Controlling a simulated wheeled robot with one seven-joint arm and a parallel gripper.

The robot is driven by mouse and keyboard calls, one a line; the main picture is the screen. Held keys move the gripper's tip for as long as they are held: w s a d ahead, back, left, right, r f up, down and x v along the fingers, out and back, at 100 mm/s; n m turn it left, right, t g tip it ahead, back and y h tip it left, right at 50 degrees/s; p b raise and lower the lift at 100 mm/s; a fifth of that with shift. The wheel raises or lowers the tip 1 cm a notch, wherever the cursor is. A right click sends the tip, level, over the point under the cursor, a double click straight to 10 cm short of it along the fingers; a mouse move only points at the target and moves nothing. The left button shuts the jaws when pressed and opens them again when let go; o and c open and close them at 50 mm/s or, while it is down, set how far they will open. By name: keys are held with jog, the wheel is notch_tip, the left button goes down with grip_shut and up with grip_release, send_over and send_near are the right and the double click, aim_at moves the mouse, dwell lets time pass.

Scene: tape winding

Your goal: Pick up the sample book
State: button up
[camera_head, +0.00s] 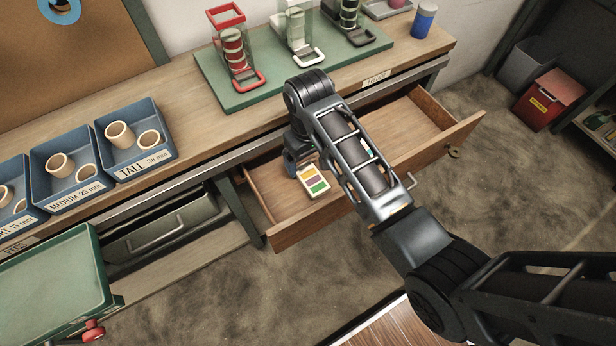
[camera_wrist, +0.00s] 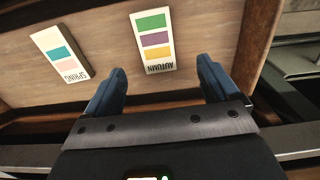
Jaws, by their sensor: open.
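A white sample book labelled AUTUMN, with green, purple and yellow stripes, lies in the open drawer; it shows in the head view (camera_head: 313,181) and in the wrist view (camera_wrist: 154,42). A second white book labelled SPRING (camera_wrist: 62,54), with teal and pink stripes, lies left of it in the wrist view; in the head view my arm mostly hides it. My gripper (camera_head: 297,163) is over the drawer beside the AUTUMN book. In the wrist view my gripper (camera_wrist: 162,78) is open and empty, with the AUTUMN book ahead between its two blue fingers.
The wooden drawer (camera_head: 420,158) is pulled out, with walls around the books. The workbench (camera_head: 185,82) above holds blue bins of rings and a green board (camera_head: 270,92) with spools. A green tray (camera_head: 55,282) stands at lower left.

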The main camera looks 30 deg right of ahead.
aim_at(311, 178)
jog(key=f, duration=0.8)
jog(key=shift+s+d, duration=0.25)
jog(key=shift+d, duration=0.05)
jog(key=c, duration=1.2)
